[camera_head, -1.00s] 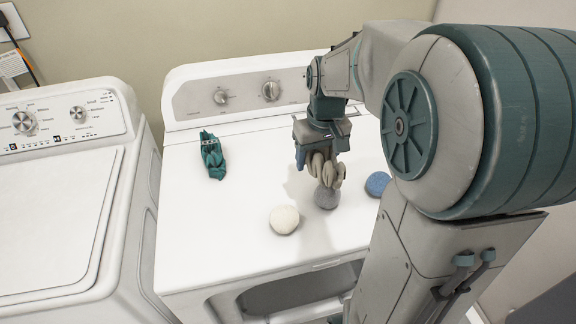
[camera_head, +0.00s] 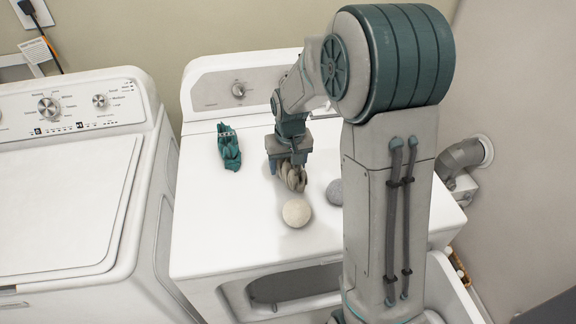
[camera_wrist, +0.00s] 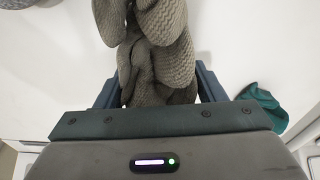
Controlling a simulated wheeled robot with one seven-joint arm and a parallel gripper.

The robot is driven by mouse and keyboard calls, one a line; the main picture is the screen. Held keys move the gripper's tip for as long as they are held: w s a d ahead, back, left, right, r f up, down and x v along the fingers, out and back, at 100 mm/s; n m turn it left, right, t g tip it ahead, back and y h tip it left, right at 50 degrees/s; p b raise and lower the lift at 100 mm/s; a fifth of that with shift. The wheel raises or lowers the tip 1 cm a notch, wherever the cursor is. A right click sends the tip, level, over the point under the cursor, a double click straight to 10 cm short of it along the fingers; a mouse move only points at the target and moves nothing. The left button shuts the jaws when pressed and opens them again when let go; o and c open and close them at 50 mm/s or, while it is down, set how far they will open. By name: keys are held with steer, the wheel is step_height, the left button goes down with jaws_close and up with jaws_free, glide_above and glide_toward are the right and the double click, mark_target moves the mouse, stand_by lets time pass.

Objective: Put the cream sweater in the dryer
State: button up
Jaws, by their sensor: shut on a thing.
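The cream sweater (camera_head: 291,176) is a bunched, grey-beige knit held in my gripper (camera_head: 289,162) above the top of the dryer. In the wrist view the knit sweater (camera_wrist: 157,55) fills the space between the blue fingers of my gripper (camera_wrist: 155,90). The gripper is shut on it. The dryer (camera_head: 215,235) is the white machine on the right. Its front opening (camera_head: 295,285) shows as a dark recess below the top edge, partly hidden by my arm.
A teal folded cloth (camera_head: 229,147) lies on the dryer top at left. A cream ball (camera_head: 296,213) sits in front of the sweater, and a grey ball (camera_head: 335,191) is to its right. A white washer (camera_head: 70,200) stands left. A vent pipe (camera_head: 468,155) is on the right wall.

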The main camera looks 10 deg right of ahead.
steer(key=shift+f, duration=0.75)
steer(key=shift+f, duration=0.2)
steer(key=o, duration=1.4)
steer(key=shift+r, duration=0.1)
